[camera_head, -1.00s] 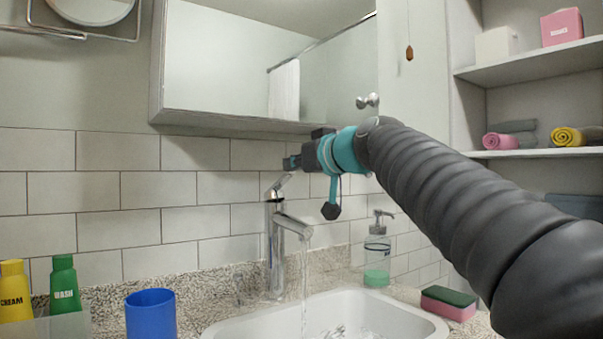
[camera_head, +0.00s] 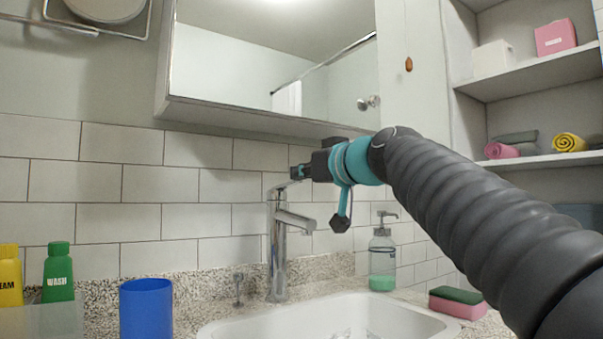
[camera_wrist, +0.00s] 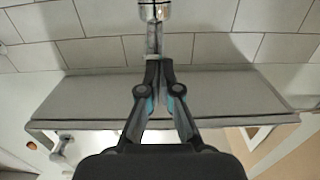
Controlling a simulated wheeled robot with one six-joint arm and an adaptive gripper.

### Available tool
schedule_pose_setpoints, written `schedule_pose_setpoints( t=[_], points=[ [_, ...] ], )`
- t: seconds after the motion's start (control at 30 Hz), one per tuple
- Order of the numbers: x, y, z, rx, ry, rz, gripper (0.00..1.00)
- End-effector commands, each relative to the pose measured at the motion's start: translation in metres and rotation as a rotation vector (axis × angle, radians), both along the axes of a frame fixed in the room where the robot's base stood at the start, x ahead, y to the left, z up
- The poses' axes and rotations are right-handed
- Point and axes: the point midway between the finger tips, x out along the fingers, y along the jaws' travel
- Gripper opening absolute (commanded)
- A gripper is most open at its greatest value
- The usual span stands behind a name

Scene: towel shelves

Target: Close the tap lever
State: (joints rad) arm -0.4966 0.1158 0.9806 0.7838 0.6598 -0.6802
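The chrome tap (camera_head: 278,250) stands behind the sink, with its spout pointing right. Its lever (camera_head: 284,187) on top lies low, close to the tap body, and no water stream shows under the spout. My gripper (camera_head: 295,172) is just above the lever's outer end, touching or nearly touching it. In the wrist view, my gripper's fingers (camera_wrist: 159,65) are together at the tips, with the lever (camera_wrist: 153,38) just beyond them and the chrome tap top (camera_wrist: 155,10) behind. The exact contact is hidden.
The white sink (camera_head: 225,328) lies below. A blue cup (camera_head: 146,310) and a green bottle (camera_head: 58,275) stand at the left. A soap dispenser (camera_head: 382,262) and a sponge (camera_head: 457,302) are at the right. A mirror cabinet (camera_head: 270,112) hangs close above my gripper.

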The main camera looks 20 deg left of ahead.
Motion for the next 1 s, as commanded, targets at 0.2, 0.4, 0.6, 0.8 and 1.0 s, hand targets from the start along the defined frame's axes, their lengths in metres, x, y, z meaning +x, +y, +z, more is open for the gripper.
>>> schedule_pose_setpoints(
  t=[0.2,0.4,0.6,0.8,1.0],
  points=[
    [0.004,0.002,0.018,-0.006,0.005,-0.001,0.00],
    [0.004,0.003,0.042,0.000,0.000,-0.003,0.00],
    [-0.012,-0.018,0.032,0.002,-0.002,-0.005,0.00],
    [-0.031,-0.045,0.026,0.003,-0.002,-0.006,0.00],
    [-0.047,-0.067,0.021,0.002,-0.002,-0.006,0.00]
  ],
)
